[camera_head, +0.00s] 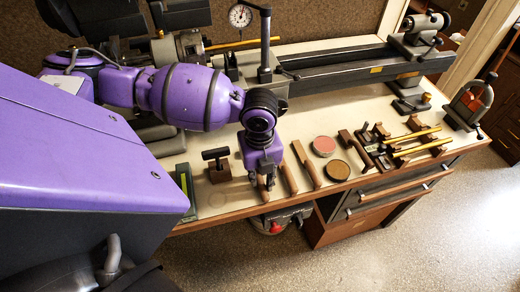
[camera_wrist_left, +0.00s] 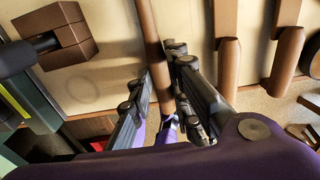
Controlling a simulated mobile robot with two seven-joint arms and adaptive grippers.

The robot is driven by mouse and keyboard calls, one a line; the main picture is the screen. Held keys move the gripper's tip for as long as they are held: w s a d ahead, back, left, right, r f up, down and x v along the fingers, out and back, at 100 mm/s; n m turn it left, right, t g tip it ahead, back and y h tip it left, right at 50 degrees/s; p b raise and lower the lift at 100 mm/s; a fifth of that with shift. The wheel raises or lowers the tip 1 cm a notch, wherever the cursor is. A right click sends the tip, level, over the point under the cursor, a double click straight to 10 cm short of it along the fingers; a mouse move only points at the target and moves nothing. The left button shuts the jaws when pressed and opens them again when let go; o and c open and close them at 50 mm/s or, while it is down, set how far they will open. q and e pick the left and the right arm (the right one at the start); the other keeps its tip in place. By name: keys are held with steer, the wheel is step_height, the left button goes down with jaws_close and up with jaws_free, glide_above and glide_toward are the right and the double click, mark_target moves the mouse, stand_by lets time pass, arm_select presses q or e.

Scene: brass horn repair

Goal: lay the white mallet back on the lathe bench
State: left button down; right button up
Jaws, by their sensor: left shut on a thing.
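My left gripper (camera_head: 265,192) is low at the front edge of the lathe bench (camera_head: 345,97), pointing down. In the left wrist view its fingers (camera_wrist_left: 162,108) are shut around a long, slim brown wooden handle (camera_wrist_left: 152,45). The handle appears to be the white mallet's. No white head shows clearly in either view, so it is hidden or out of frame. I cannot tell whether the handle touches the bench top. My right gripper is not in view.
Wooden-handled tools (camera_head: 304,164) lie just right of the gripper. A dark block with a black handle (camera_head: 217,165) stands to the left. The lathe (camera_head: 340,68) runs along the back.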

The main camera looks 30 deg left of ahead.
arm_select(q)
steer(key=shift+f, duration=0.15)
steer(key=shift+f, duration=0.1)
steer(key=c, duration=1.6)
jaws_free()
steer(key=shift+o, duration=0.2)
step_height(320, 180, up, 12)
